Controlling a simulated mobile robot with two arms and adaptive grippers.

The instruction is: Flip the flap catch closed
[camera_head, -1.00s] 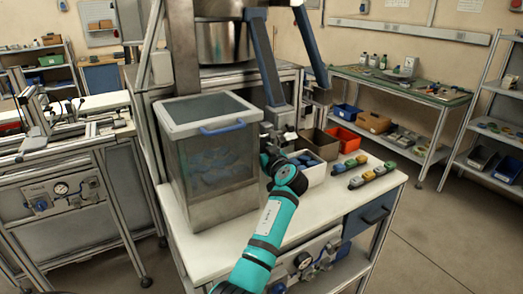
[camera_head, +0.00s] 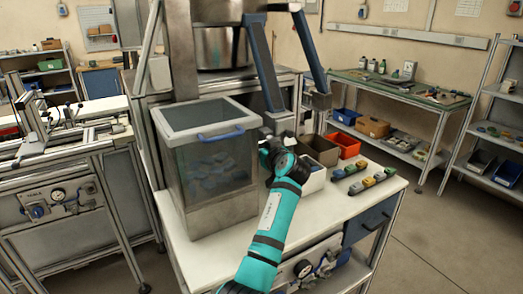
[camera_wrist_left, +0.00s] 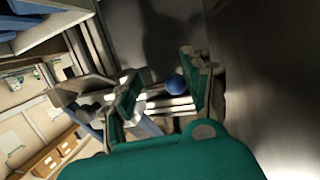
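My teal left arm comes in from the bottom of the head view. Its gripper (camera_head: 270,143) is beside the right wall of the clear-sided bin (camera_head: 215,165), below the metal chute with blue legs. The left wrist view shows its two fingers (camera_wrist_left: 165,88) spread apart. A round blue knob (camera_wrist_left: 177,84) shows between or just beyond them; I cannot tell whether a finger touches it. It may belong to the flap catch, but the catch's shape and position are unclear. In the head view the catch is not distinguishable. My right gripper is in neither view.
The bin's lid has a blue handle (camera_head: 222,131). A brown box (camera_head: 320,149), an orange box (camera_head: 344,144) and several small coloured items (camera_head: 365,180) are right of my arm on the white tabletop (camera_head: 330,205). A grey metal wall (camera_wrist_left: 275,70) is close on the wrist view's right.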

